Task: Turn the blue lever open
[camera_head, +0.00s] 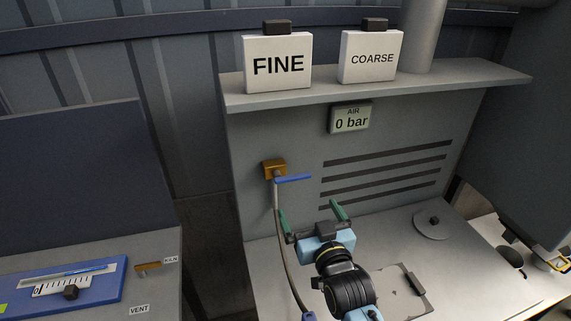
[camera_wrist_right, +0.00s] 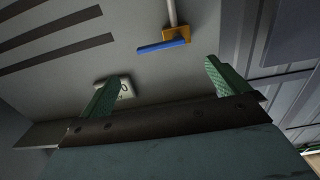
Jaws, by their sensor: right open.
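The blue lever (camera_head: 294,178) sticks out sideways to the right from a brass-coloured valve (camera_head: 274,168) on the grey cabinet wall. A grey hose hangs down from the valve. My right gripper (camera_head: 312,213) is open and empty, below and a little right of the lever, not touching it. In the right wrist view the blue lever (camera_wrist_right: 162,46) and its valve (camera_wrist_right: 176,34) lie beyond the open green fingers (camera_wrist_right: 160,85), apart from them. My left gripper is not in view.
Boxes marked FINE (camera_head: 277,64) and COARSE (camera_head: 370,57) stand on the shelf (camera_head: 380,87) above. A flat plate (camera_head: 402,292) lies on the bench under my right arm. The wall around the lever is clear.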

